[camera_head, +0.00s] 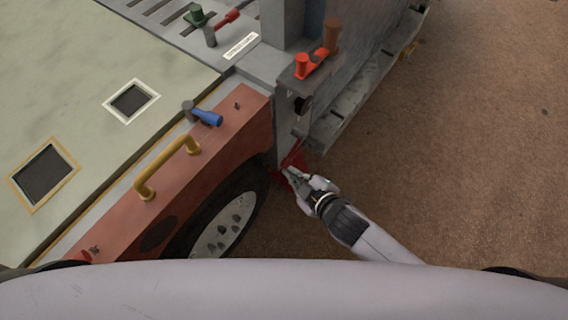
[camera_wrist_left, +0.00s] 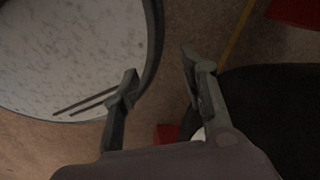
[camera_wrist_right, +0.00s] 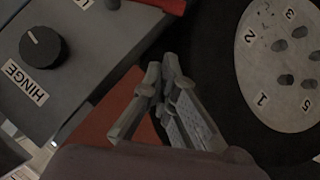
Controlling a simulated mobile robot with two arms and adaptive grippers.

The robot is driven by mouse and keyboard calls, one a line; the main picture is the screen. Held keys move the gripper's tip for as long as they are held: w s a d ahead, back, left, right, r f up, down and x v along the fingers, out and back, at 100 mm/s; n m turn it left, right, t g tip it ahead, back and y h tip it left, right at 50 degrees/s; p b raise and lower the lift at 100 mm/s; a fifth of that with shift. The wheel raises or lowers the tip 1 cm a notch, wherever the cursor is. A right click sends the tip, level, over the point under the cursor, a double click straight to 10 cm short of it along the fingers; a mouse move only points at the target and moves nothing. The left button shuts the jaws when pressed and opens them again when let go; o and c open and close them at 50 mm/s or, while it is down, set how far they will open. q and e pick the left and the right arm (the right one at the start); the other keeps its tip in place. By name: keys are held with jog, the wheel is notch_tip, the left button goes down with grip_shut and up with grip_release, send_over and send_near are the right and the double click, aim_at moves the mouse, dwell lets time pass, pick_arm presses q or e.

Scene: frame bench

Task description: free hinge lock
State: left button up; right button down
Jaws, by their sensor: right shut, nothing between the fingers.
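In the right wrist view a round black knob (camera_wrist_right: 40,47) with a white pointer mark sits on a grey panel, beside a white label reading HINGE (camera_wrist_right: 24,82). A dark round knob (camera_head: 302,105) also shows on the grey post in the head view; I cannot tell whether it is the same one. My right gripper (camera_head: 293,174) is shut and empty, low beside the post's foot and the wheel; its fingers (camera_wrist_right: 166,76) show apart from the HINGE knob. My left gripper (camera_wrist_left: 158,70) is open and empty near a round pale disc; it is hidden in the head view.
A wheel (camera_head: 228,226) with a numbered hub (camera_wrist_right: 280,60) is close to the right gripper. A red part (camera_head: 294,158) lies right by its fingertips. A yellow handle (camera_head: 166,166), blue-handled lever (camera_head: 206,117) and orange-red handle (camera_head: 303,65) stick out. Brown floor at right is clear.

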aim_at(285, 164)
jog(key=x, duration=0.5)
jog(key=d+f+x, duration=0.1)
jog(key=x, duration=0.2)
jog(key=shift+f, duration=0.15)
jog(key=shift+w+d+f, duration=0.15)
jog(key=shift+w+f, duration=0.15)
jog(key=shift+f, duration=0.25)
pick_arm(q)
jog(key=shift+s+a+f, duration=0.1)
jog(key=shift+s+a, duration=0.15)
jog(key=shift+s, duration=0.25)
jog(key=shift+s+a+f, duration=0.1)
jog(key=shift+s+a, duration=0.15)
jog(key=shift+s, duration=0.2)
jog(key=shift+w, duration=0.25)
